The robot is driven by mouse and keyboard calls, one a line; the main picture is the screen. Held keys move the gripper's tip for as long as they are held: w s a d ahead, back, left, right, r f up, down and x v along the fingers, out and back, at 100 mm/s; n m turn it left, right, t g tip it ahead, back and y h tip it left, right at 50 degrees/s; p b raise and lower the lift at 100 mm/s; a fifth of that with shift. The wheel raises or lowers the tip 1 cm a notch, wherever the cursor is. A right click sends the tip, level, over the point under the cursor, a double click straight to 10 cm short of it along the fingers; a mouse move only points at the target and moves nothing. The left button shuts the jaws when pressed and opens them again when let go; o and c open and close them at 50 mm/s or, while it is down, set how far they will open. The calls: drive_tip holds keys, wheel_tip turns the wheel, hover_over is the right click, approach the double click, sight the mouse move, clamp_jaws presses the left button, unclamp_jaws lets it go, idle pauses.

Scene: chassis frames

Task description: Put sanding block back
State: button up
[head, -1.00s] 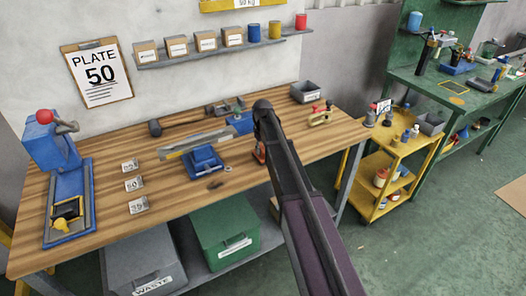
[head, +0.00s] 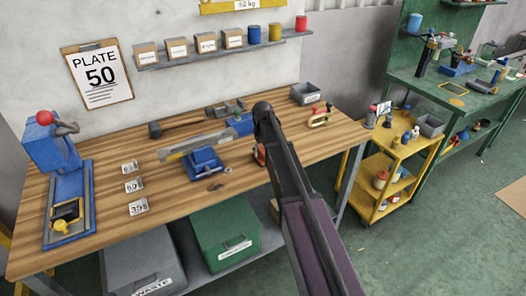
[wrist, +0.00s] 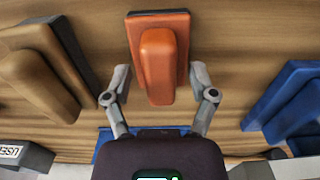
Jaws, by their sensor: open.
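The sanding block, an orange block with a raised rounded grip and a dark edge (wrist: 158,55), lies on the wooden bench in the wrist view. My gripper (wrist: 160,82) is open, with one finger on each side of the block's near part. Gaps show between the fingers and the grip, so it does not look clamped. In the head view, a small orange-red part of something (head: 259,154) shows beside my arm, probably the same block. My arm hides most of it and the gripper there.
A grey bin (head: 305,93) stands at the back right. In the wrist view, a brown block (wrist: 45,70) lies left and a blue object (wrist: 285,105) right.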

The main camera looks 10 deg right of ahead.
sight(263, 150)
wheel_tip(263, 150, up, 12)
drive_tip(key=p, duration=1.2)
drive_tip(key=shift+r, duration=0.1)
idle(0.6)
drive_tip(key=s+m, duration=0.3)
drive_tip(key=s, duration=2.6)
drive_tip(key=shift+m, duration=0.3)
